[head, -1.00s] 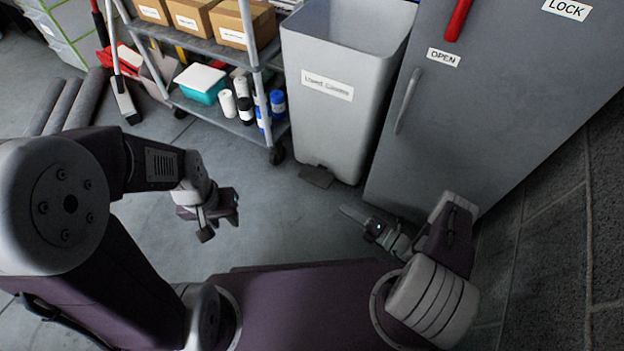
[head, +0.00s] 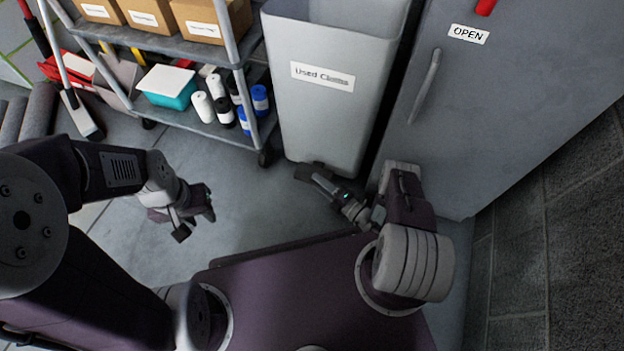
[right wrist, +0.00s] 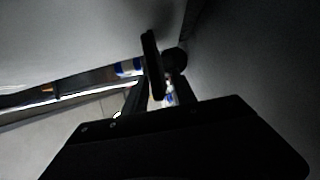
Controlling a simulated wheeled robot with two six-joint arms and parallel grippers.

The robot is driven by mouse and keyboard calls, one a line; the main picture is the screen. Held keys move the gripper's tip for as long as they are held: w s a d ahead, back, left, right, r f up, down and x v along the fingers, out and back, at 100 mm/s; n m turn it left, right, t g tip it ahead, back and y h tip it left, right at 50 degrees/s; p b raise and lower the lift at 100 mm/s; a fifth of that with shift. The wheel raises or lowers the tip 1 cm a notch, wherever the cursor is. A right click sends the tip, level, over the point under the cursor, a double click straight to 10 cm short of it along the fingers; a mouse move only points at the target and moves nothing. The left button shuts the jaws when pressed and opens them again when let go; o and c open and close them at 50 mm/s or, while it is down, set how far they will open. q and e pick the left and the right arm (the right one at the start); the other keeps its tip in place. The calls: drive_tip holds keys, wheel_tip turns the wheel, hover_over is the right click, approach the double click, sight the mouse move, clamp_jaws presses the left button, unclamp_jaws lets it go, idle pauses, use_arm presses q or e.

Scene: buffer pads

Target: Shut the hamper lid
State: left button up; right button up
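The hamper is a tall grey bin (head: 322,110) labelled "Used Cloths". Its open mouth shows at the top of the head view; its lid is not clearly visible. A dark pedal (head: 303,173) sticks out at the foot of its front, partly hidden. My right gripper (head: 322,182) is low in front of the hamper, its tip overlapping the pedal in the head view; I cannot tell whether they touch. The right wrist view is dark and does not settle its opening. My left gripper (head: 196,224) is open and empty over the floor, left of the hamper.
A grey cabinet (head: 480,110) with a handle stands close to the hamper's right. A cart (head: 185,48) with boxes, a teal tub (head: 168,88) and rolls stands to its left. A brick wall (head: 545,220) is at right. Floor (head: 240,195) between my grippers is clear.

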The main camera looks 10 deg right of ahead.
drive_tip(key=shift+b+x, duration=0.5)
drive_tip(key=shift+x, duration=1.1)
drive_tip(key=shift+c, duration=0.3)
clamp_jaws()
